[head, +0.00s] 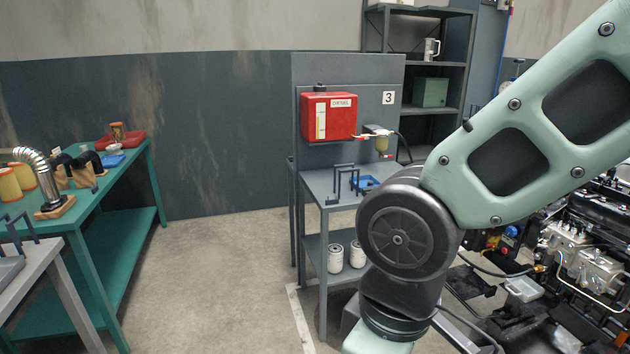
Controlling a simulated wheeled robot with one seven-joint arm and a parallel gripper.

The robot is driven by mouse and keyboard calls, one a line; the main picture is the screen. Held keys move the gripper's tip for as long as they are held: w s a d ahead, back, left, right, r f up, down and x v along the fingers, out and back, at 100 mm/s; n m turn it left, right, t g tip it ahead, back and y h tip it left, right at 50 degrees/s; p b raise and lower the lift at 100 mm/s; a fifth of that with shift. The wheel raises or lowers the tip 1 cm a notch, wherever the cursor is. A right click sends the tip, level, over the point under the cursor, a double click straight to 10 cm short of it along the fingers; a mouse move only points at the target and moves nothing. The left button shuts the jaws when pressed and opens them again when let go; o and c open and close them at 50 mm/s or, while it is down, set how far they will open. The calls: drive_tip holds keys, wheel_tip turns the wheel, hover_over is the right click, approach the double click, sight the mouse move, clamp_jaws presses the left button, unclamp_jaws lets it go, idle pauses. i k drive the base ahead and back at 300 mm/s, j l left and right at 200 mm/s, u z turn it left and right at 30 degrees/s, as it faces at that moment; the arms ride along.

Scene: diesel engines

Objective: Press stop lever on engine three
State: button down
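A grey stand (346,68) with a sign (388,98) reading 3 stands in the middle of the head view. A red diesel tank (328,117) is mounted on it. An engine (595,245) shows at the right edge, partly cut off by the frame and partly hidden behind my arm. I cannot make out a stop lever on it. My arm crosses the right half of the view. My gripper is out of view.
A green workbench (125,215) with parts on it stands at the left. A grey table (25,275) is at the lower left. A dark shelf (440,65) stands behind the stand. White canisters (335,258) sit on the stand's lower shelf. The floor (215,265) between bench and stand is clear.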

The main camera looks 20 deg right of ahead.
sight(597, 251)
drive_tip(key=i+z, duration=0.25)
drive_tip(key=i, duration=0.2)
drive_tip(key=i+z, duration=0.25)
drive_tip(key=i, duration=0.2)
drive_tip(key=i+j+z, duration=0.2)
drive_tip(key=i, duration=0.2)
drive_tip(key=i+l+z, duration=0.1)
drive_tip(key=z, duration=0.4)
drive_tip(key=i+z, duration=0.6)
drive_tip(key=z, duration=0.35)
drive_tip(key=i+j+z, duration=0.15)
drive_tip(key=z, duration=0.3)
drive_tip(key=i+j+z, duration=0.15)
drive_tip(key=i+z, duration=0.25)
